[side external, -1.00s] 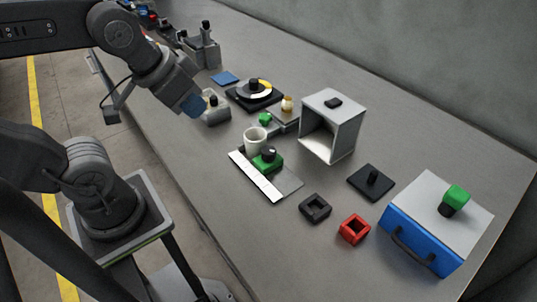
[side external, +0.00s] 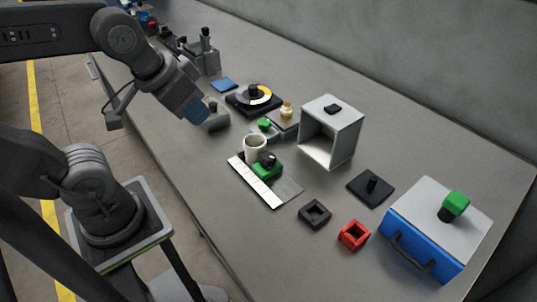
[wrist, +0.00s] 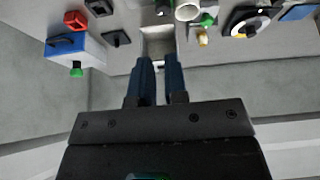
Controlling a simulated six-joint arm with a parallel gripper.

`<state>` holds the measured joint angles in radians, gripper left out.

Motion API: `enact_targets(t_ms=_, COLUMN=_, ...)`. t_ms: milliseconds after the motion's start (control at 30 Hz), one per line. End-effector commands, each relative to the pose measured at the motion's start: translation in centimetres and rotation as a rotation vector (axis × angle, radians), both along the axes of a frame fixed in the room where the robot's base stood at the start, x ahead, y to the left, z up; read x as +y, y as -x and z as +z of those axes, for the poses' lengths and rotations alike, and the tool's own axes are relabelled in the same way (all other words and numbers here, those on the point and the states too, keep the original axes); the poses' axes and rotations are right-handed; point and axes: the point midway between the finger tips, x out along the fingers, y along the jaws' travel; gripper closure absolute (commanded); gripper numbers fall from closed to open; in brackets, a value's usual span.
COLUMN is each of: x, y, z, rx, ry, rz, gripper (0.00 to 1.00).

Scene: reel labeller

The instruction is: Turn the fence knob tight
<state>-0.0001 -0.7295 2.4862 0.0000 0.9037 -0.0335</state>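A white strip (side external: 256,183) lies along a thin grey plate on the table, with a green block (side external: 267,172) and a dark round knob (side external: 267,158) on top. I take this to be the fence and its knob; how tight it is cannot be seen. My gripper (side external: 198,115), with blue fingers, is up and left of it in the side view, well apart from it. In the wrist view my gripper (wrist: 159,62) shows two fingers with a narrow gap and nothing between them.
A pale cup (side external: 254,146) stands close behind the knob. A grey open-fronted box (side external: 345,143), a black ring block (side external: 314,214), a red ring block (side external: 354,235) and a blue box (side external: 421,243) stand to the right. A round black-and-yellow reel device (side external: 254,99) is behind.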

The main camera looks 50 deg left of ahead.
Motion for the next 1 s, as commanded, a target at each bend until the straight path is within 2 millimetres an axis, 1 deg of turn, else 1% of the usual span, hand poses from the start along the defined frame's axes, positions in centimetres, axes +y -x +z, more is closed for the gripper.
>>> enact_targets(t_ms=33, x=0.0, y=-0.6, z=0.0, rx=0.02, ry=0.019, rz=0.036, gripper=0.82)
enact_targets(t_ms=167, x=0.0, y=-3.1, z=0.1, rx=0.098, ry=0.104, rz=0.226, gripper=0.69)
enact_targets(t_ms=267, x=0.0, y=-5.8, z=-0.3, rx=0.176, ry=0.179, rz=0.433, gripper=0.6)
enact_targets(t_ms=300, x=0.0, y=-6.9, z=-0.5, rx=0.205, ry=0.205, rz=0.521, gripper=0.56)
enact_targets(t_ms=367, x=0.1, y=-8.6, z=-1.1, rx=0.248, ry=0.24, rz=0.653, gripper=0.5)
enact_targets(t_ms=400, x=0.1, y=-9.8, z=-1.6, rx=0.275, ry=0.259, rz=0.741, gripper=0.46)
enact_targets(t_ms=500, x=0.1, y=-12.3, z=-3.1, rx=0.332, ry=0.294, rz=0.952, gripper=0.37)
enact_targets(t_ms=533, x=0.1, y=-12.9, z=-3.6, rx=0.346, ry=0.302, rz=1.009, gripper=0.35)
enact_targets(t_ms=600, x=0.1, y=-14.3, z=-4.6, rx=0.37, ry=0.314, rz=1.125, gripper=0.35)
enact_targets(t_ms=700, x=0.1, y=-15.5, z=-5.7, rx=0.394, ry=0.321, rz=1.246, gripper=0.35)
enact_targets(t_ms=800, x=0.1, y=-16.2, z=-6.4, rx=0.403, ry=0.325, rz=1.314, gripper=0.35)
enact_targets(t_ms=933, x=0.1, y=-16.3, z=-7.1, rx=0.407, ry=0.326, rz=1.338, gripper=0.35)
enact_targets(t_ms=1000, x=0.1, y=-16.3, z=-7.9, rx=0.407, ry=0.326, rz=1.337, gripper=0.35)
